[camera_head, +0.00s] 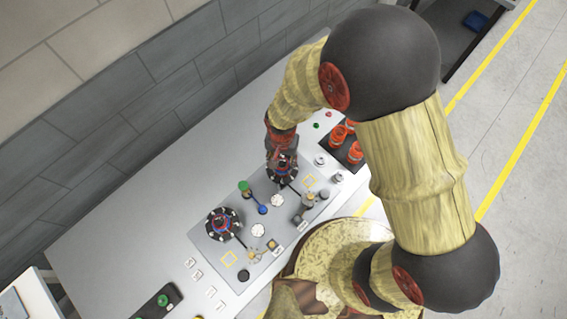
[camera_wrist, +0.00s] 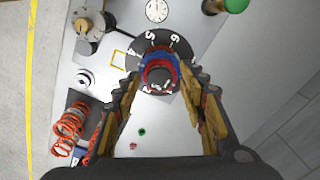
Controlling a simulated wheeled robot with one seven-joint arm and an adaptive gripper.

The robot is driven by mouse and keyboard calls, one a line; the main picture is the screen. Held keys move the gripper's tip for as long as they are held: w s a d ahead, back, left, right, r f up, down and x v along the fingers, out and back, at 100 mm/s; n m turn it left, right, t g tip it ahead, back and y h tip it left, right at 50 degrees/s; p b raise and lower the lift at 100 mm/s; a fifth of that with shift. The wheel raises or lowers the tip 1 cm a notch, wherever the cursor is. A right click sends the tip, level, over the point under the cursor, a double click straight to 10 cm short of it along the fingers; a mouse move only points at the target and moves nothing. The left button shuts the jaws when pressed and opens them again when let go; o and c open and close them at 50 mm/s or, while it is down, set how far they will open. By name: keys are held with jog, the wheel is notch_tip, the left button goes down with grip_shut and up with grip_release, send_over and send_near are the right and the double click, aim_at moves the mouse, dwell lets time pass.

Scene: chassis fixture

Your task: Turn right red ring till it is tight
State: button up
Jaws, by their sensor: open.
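The right red ring (camera_wrist: 160,68) sits with a blue part on a round black dial with white numerals, between my fingertips in the wrist view. In the head view its black dial (camera_head: 283,177) is mostly hidden under my gripper (camera_head: 281,151). My gripper (camera_wrist: 161,82) is open, one finger on each side of the ring; I cannot tell if they touch it. A second, similar red and blue ring (camera_head: 222,224) on a black dial stands to the left on the same grey panel.
Orange springs (camera_head: 340,134) lie in a dark tray at the back right.

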jog(key=shift+f, duration=0.4)
jog(key=n+b, duration=0.1)
jog(key=n, duration=1.1)
jog(key=shift+n+b, duration=0.3)
jog(key=n, duration=0.5)
jog(key=shift+n+b, duration=0.5)
jog(key=shift+n, duration=2.2)
